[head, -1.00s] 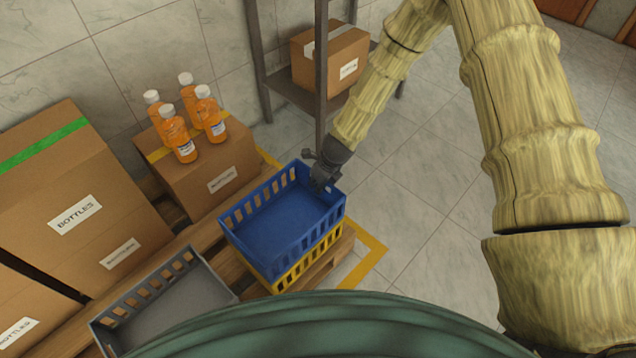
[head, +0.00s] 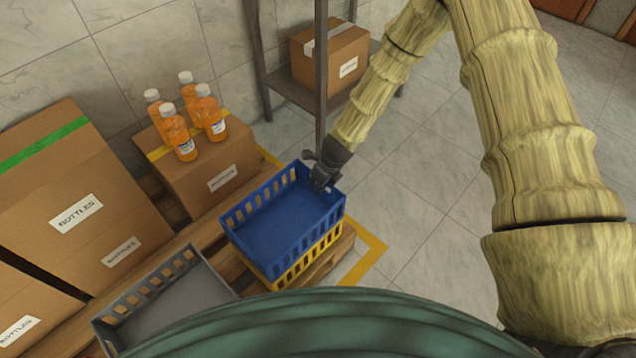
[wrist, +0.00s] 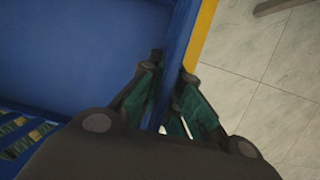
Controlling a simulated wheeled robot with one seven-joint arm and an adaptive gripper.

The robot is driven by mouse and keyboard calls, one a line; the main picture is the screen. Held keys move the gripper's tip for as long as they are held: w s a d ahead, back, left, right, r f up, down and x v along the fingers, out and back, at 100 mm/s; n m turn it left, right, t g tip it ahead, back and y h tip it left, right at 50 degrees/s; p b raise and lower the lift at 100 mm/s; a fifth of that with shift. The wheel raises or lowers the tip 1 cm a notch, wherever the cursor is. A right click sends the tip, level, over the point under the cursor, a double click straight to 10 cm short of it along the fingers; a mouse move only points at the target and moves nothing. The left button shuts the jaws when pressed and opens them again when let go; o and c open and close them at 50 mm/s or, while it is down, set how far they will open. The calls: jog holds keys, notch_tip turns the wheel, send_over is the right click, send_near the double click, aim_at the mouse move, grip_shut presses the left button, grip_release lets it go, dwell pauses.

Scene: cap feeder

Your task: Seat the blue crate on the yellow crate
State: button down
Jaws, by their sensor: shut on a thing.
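The blue crate (head: 290,222) is an empty open box with slotted walls. It sits over the yellow crate (head: 312,254), whose slotted front side shows beneath it; I cannot tell whether it is fully seated. My gripper (head: 322,184) is at the blue crate's right rim in the head view. In the wrist view my gripper (wrist: 172,82) is shut on the blue crate's wall (wrist: 178,50), one finger on each side.
A grey crate (head: 118,312) stands on the wooden pallet to the left. A carton (head: 215,165) with several orange bottles is behind it, and large cartons (head: 85,190) are farther left. A shelf post (head: 321,60) rises close behind my gripper. Floor at right is clear.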

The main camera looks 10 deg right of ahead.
jog(key=c, duration=1.6)
grip_release()
jog(key=shift+o, duration=0.2)
jog(key=v, duration=1.2)
jog(key=shift+s, duration=0.1)
